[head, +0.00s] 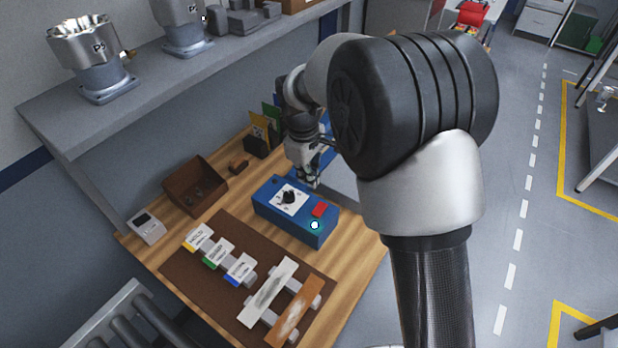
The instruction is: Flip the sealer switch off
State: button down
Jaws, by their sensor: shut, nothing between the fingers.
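The sealer is a blue box (281,226) on the wooden bench in the head view. Which way the red switch is tipped is too small to tell. My gripper (313,183) is shut and empty, pointing down near the far edge of the blue box, behind the red switch. Whether it touches the box cannot be told.
A brown mat (209,282) with labelled tools and two flat bars lies in front of the box. A brown tray (181,187) and a small grey device (146,227) stand left. A shelf (150,108) with metal housings runs above the bench's back.

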aim_at(320, 209)
jog(key=shift+w+d+r+t+h+b, duration=0.2)
jog(key=shift+w+r+t+h+b, duration=0.25)
jog(key=shift+b, duration=0.65)
jog(key=shift+f, duration=0.15)
jog(key=b+x, duration=0.2)
jog(key=x, duration=0.5)
jog(key=b+x, duration=0.2)
jog(key=x, duration=0.5)
jog(key=shift+a, duration=0.25)
jog(key=shift+y+p, duration=0.25)
jog(key=shift+p, duration=0.1)
